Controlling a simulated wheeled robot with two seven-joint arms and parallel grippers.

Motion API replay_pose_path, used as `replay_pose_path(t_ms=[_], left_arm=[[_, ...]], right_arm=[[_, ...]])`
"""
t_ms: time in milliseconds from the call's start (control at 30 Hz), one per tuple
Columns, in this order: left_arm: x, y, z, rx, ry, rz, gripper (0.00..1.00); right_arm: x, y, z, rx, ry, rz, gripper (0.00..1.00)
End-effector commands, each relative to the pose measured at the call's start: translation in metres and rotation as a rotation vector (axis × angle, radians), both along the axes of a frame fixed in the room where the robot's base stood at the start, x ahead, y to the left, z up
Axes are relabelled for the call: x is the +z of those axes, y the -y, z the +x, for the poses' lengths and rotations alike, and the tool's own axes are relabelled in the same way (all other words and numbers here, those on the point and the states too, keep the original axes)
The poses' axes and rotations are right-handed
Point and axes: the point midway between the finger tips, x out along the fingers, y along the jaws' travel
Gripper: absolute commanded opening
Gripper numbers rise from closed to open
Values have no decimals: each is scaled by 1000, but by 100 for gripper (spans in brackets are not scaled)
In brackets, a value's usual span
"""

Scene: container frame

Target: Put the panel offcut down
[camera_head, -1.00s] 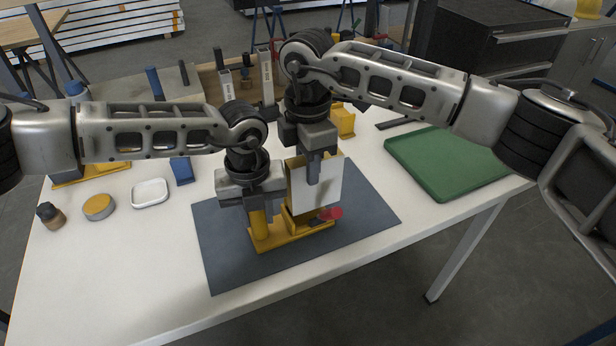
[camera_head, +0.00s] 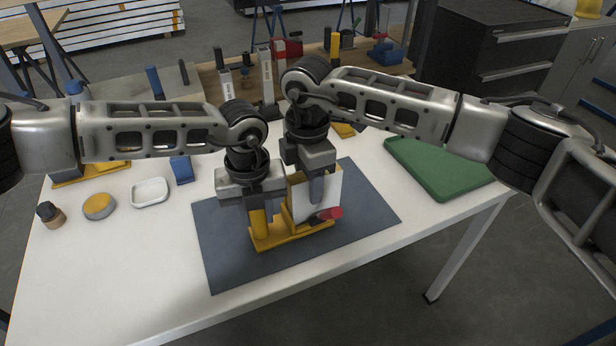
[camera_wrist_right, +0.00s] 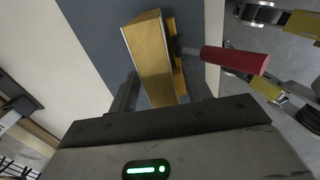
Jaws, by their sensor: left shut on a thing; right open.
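The pale panel offcut (camera_head: 330,183) stands upright against the yellow fixture (camera_head: 293,236) on the dark mat. My left gripper (camera_head: 256,208) is shut on the fixture's yellow upright grip (camera_head: 258,225). In the right wrist view, the fixture's yellow upright (camera_wrist_right: 152,60) lies between and beyond the open fingers (camera_wrist_right: 163,95). A red handle (camera_head: 331,213) sticks out at the fixture's right side; it also shows in the right wrist view (camera_wrist_right: 234,60). Whether the fingers touch the panel cannot be told.
The dark mat (camera_head: 355,225) has free room around the fixture. A green tray (camera_head: 440,165) lies on the right of the white table. A white dish (camera_head: 150,192), a round yellow-topped tin (camera_head: 99,206) and a small bottle (camera_head: 50,214) stand at left. Tools stand behind.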

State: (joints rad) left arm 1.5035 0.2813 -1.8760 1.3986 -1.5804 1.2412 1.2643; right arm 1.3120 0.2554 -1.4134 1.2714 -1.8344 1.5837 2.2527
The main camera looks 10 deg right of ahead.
Motion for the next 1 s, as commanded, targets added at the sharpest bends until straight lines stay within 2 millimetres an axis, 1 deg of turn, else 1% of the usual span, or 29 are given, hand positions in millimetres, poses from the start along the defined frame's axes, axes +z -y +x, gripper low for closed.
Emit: replay_pose_path(t_ms=[67,167,267,500,633,800,1000], left_arm=[[2,1,1,0,2,-3,0],[2,1,1,0,2,-3,0],[2,1,1,0,2,-3,0],[2,1,1,0,2,-3,0],[2,1,1,0,2,-3,0],[2,1,1,0,2,-3,0],[2,1,1,0,2,-3,0]], right_arm=[[4,0,0,0,2,1,49],[16,0,1,0,5,2,49],[35,0,1,0,5,3,49],[87,-1,1,1,5,2,49],[108,0,1,0,4,1,49],[121,0,1,0,2,1,49],[124,0,0,0,0,0,49]])
